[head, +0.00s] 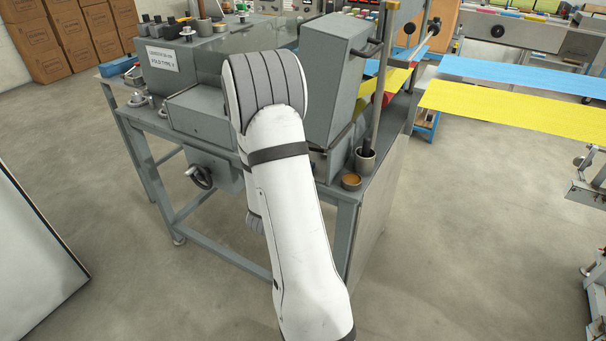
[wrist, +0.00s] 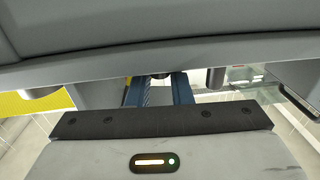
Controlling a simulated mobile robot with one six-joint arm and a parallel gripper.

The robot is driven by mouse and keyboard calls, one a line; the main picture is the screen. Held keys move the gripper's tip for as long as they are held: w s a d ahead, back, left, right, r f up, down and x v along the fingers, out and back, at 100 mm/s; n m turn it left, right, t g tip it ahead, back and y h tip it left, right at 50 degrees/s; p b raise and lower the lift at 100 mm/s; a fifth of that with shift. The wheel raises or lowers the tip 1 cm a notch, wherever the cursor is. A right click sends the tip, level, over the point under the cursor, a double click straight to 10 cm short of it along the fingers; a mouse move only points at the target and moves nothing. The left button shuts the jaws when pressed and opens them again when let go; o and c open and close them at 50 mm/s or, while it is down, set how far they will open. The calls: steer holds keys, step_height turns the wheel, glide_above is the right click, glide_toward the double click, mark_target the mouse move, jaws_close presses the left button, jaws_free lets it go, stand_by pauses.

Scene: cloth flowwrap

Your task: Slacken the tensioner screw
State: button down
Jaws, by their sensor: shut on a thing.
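In the wrist view, my gripper (wrist: 160,80) reaches away from the camera with two blue fingers, up under the lower edge of a grey machine body (wrist: 200,53). A small dark round part, apparently the tensioner screw (wrist: 160,76), sits between the fingertips, and the fingers are shut on it. Only a little of it shows, so its turn and thread cannot be read. In the head view, my white arm stands in front of the grey folding machine (head: 200,112) and hides my gripper and the screw.
Yellow cloth (head: 510,105) and blue cloth (head: 525,75) stretch to the right. A white panel (head: 35,260) stands at left. The floor between is clear.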

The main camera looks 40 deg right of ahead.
steer(key=shift+s+d+n+t+y+b, duration=0.1)
steer(key=shift+n+t+y+b, duration=0.55)
steer(key=shift+t, duration=0.35)
steer(key=shift+r, duration=0.1)
steer(key=c, duration=1.3)
jaws_free()
steer(key=p+v, duration=0.7)
steer(key=p, duration=0.2)
steer(key=shift+s+a+p, duration=0.2)
steer(key=shift+a+p, duration=0.15)
steer(key=shift+a, duration=0.05)
